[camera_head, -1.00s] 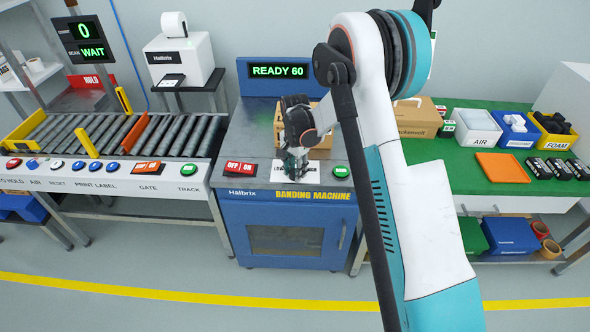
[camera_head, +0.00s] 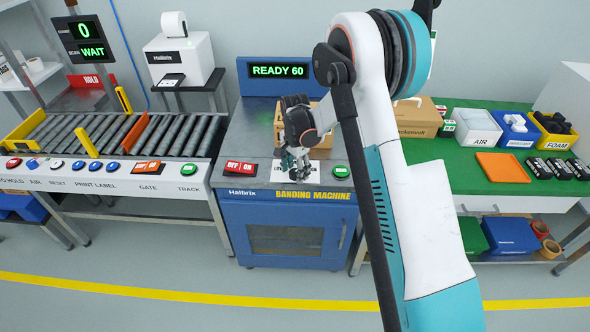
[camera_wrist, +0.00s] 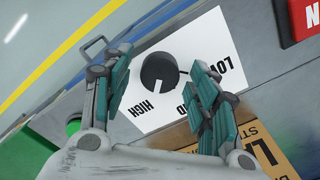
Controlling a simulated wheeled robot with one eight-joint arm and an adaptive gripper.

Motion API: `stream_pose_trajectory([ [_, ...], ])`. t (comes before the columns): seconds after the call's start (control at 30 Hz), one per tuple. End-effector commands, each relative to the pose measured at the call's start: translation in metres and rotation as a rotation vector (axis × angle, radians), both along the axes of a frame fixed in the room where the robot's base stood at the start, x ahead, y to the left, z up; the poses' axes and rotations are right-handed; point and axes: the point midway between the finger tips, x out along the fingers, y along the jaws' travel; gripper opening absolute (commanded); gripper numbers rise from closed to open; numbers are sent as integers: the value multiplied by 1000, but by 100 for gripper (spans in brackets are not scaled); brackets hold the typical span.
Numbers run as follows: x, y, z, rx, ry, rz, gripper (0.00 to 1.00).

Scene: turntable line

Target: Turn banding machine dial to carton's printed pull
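The banding machine (camera_head: 285,215) has a white dial label with a round black dial (camera_wrist: 158,70), seen in the wrist view. HIGH and LOW are readable on the label; the word between is partly hidden by a finger. A pale mark shows on the dial's lower edge. My gripper (camera_wrist: 158,78) is open, its teal-padded fingers on either side of the dial with gaps between. In the head view my gripper (camera_head: 298,168) is over the label and hides the dial. The brown carton (camera_head: 320,145) sits behind it; its print (camera_wrist: 268,150) is cut off in the wrist view.
The machine's display (camera_head: 279,71) reads READY 60. Red OFF/ON buttons (camera_head: 241,168) and a green button (camera_head: 341,171) flank the label. A roller conveyor (camera_head: 120,133) stands left, a green packing table (camera_head: 455,170) right.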

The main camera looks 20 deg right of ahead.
Motion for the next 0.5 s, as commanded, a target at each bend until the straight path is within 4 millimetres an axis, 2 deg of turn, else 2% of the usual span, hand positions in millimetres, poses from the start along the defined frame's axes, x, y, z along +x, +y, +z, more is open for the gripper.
stream_pose_trajectory([
  [0.27, 0, 0, 3, 0, 0, 0, 54],
  [0.37, 0, 0, 12, 0, 0, 0, 54],
  [0.5, 0, 0, 37, 0, 0, 0, 54],
])
